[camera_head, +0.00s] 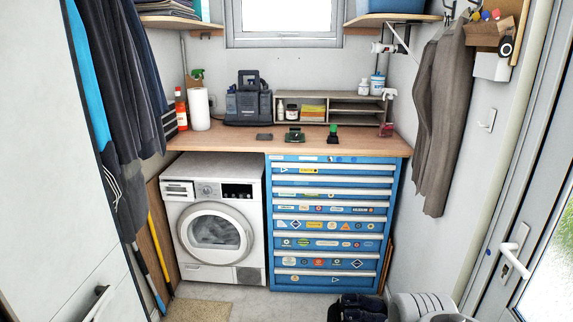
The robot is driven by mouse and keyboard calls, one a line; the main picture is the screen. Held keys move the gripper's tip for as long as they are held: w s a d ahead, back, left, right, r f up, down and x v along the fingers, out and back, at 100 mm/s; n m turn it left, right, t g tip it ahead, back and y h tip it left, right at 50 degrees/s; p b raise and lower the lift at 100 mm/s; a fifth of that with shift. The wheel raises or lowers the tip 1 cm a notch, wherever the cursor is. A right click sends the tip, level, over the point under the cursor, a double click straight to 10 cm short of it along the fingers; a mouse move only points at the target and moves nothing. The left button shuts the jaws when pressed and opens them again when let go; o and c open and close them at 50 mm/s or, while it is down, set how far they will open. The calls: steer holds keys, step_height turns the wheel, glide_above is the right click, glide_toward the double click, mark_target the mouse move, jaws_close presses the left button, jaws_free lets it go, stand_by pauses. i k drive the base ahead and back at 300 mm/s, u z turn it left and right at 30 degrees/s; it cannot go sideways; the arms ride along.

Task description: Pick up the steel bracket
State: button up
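A small flat dark grey piece (265,137) lies on the wooden worktop (225,142), above the gap between the washing machine and the blue drawer chest. It may be the steel bracket, but it is too small to be sure. A dark item with some green (294,134) lies to its right. A black item with a green top (333,134) stands further right. My gripper is not recognisable in this view, and nothing is seen touching these items.
The blue drawer chest (325,226) and white washing machine (213,230) stand under the worktop, drawers shut. Behind are a grey tool caddy (248,106) and a shelf unit (357,112). Hanging clothes flank both sides. Dark shoes (360,306) sit on the floor in front.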

mark_target(266, 137)
steer(key=u, duration=0.25)
steer(key=i, duration=0.85)
steer(key=u, duration=0.25)
